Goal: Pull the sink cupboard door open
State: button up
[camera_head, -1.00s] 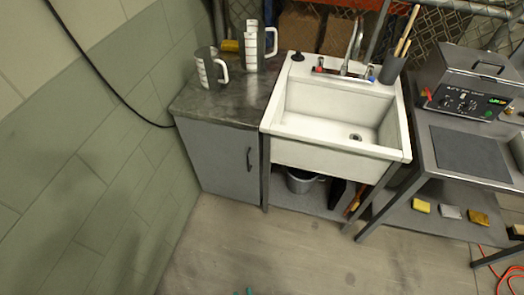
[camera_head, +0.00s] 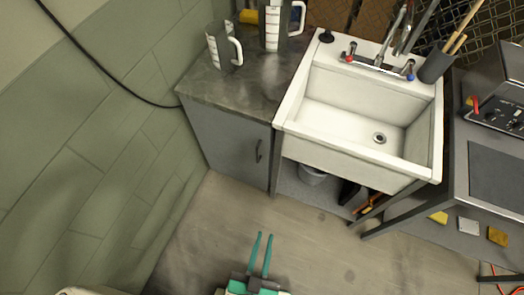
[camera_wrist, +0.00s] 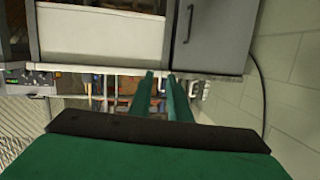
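The sink cupboard door (camera_head: 228,140) is a grey panel under the dark worktop, left of the sink. It looks shut. Its dark vertical handle (camera_head: 259,151) is near the door's right edge. In the upside-down wrist view, the door (camera_wrist: 222,35) is at the upper right, with its handle (camera_wrist: 188,24) showing. My gripper (camera_head: 264,236) has two teal fingers with a gap between them, with nothing in it. It is over the floor in front of the cupboard, apart from the handle. The fingers also show in the wrist view (camera_wrist: 160,74).
The white sink (camera_head: 350,150) stands right of the cupboard, with a grey bucket (camera_head: 312,175) below. Two measuring jugs (camera_head: 224,47) stand on the worktop (camera_head: 240,88). A tiled wall (camera_head: 90,150) borders the left. The floor (camera_head: 210,225) before the cupboard is clear.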

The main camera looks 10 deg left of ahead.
jog(key=w+a+f+t, duration=0.1)
jog(key=w+a+f, duration=0.5)
jog(key=w+f, duration=0.4)
jog(key=n+t, duration=0.1)
send_near(257, 156)
jog(key=shift+y, duration=0.3)
jog(key=shift+w+d, duration=0.15)
jog(key=shift+w, duration=5.15)
grip_shut()
